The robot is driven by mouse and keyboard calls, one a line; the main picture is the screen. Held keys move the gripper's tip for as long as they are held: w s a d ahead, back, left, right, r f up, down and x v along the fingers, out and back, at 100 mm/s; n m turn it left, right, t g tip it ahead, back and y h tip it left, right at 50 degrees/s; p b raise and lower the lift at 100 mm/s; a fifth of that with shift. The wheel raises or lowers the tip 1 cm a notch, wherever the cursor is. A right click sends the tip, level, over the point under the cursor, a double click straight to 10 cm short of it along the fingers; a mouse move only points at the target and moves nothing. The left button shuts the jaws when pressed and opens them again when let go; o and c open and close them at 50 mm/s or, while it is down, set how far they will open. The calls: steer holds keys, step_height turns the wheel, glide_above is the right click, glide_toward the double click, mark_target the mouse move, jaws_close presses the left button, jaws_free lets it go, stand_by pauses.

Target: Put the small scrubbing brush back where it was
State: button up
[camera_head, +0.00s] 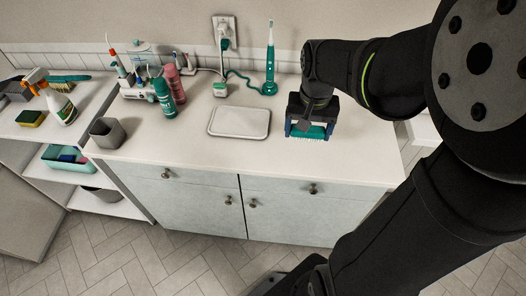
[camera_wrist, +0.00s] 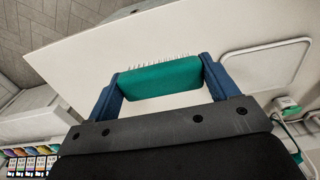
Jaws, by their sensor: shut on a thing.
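My gripper (camera_head: 308,128) is over the right part of the white counter, with its blue fingers pointing down. It is shut on the small scrubbing brush (camera_head: 313,132), which has a green body and pale bristles. In the wrist view the brush (camera_wrist: 160,79) lies crosswise between both fingers, with its bristles facing away from my wrist. The brush is close to the countertop (camera_head: 205,152); I cannot tell whether the bristles touch it. A shallow white tray (camera_head: 239,122) lies flat and empty to the left of my gripper, and it also shows in the wrist view (camera_wrist: 265,66).
A green electric toothbrush (camera_head: 270,62) stands behind the tray, its cord running to a wall outlet (camera_head: 225,30). Two spray cans (camera_head: 163,98), a grey cup (camera_head: 107,132) and a spray bottle (camera_head: 60,105) are further left. The counter's front right is clear.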

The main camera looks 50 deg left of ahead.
glide_above(263, 154)
step_height(263, 154, down, 7)
steer(key=shift+r, duration=0.1)
steer(key=shift+f, duration=2)
steer(key=shift+f, duration=0.2)
steer(key=o, duration=0.9)
step_height(263, 154, up, 12)
steer(key=shift+r, duration=0.2)
steer(key=shift+f, duration=0.1)
